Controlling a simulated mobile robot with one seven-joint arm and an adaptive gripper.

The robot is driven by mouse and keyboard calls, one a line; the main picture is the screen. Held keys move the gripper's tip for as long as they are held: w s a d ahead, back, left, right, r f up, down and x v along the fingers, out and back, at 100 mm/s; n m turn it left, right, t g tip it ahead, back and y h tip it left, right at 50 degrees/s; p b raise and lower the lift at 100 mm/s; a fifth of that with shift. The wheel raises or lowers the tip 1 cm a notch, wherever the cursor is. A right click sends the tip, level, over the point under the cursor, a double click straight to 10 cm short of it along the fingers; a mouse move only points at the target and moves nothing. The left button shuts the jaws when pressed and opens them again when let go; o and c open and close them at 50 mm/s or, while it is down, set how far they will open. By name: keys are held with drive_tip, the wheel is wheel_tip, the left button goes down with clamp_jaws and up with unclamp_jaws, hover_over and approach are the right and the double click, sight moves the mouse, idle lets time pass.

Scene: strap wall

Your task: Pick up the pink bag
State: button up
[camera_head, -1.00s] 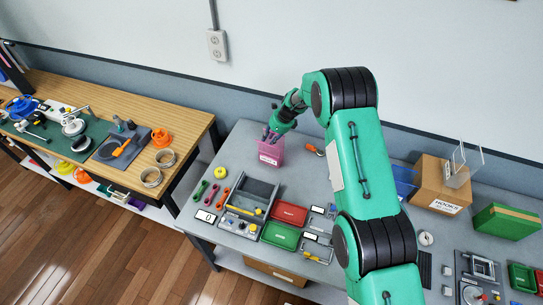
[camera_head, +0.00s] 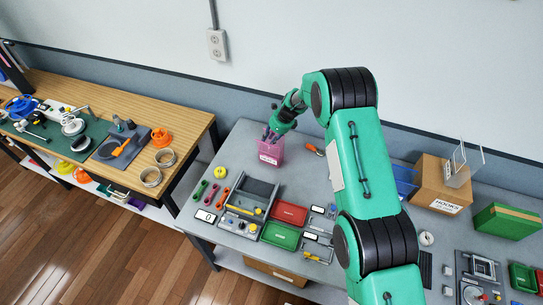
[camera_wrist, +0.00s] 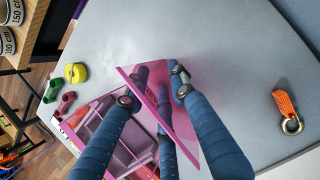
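The pink bag (camera_head: 270,153) stands upright on the grey table near its back left, with a pale label on its front. My gripper (camera_head: 269,132) points down into its top in the head view. In the wrist view the bag (camera_wrist: 154,102) lies under the fingers and shows a pink wall and open inside. The dark blue fingers of my gripper (camera_wrist: 158,76) are spread, with a visible gap between the tips and part of the pink wall between them. Whether a fingertip touches the wall is hard to tell.
A yellow tape roll (camera_head: 220,172) and several coloured tools lie left of the bag. An orange strap with a metal ring (camera_wrist: 287,110) lies to its right. A grey organiser (camera_head: 262,188) and red bin (camera_head: 289,213) stand in front. The wall is close behind.

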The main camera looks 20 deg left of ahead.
sight(271, 133)
drive_tip(key=shift+c, duration=0.3)
clamp_jaws()
idle(0.4)
drive_tip(key=shift+r, duration=1.1)
drive_tip(key=shift+b+v, duration=0.3)
drive_tip(key=shift+v, duration=0.65)
drive_tip(key=s+d+b, duration=0.1)
drive_tip(key=d+b, duration=0.1)
drive_tip(key=d, duration=1.5)
drive_tip(key=shift+s, duration=0.3)
drive_tip(key=shift+d, duration=0.1)
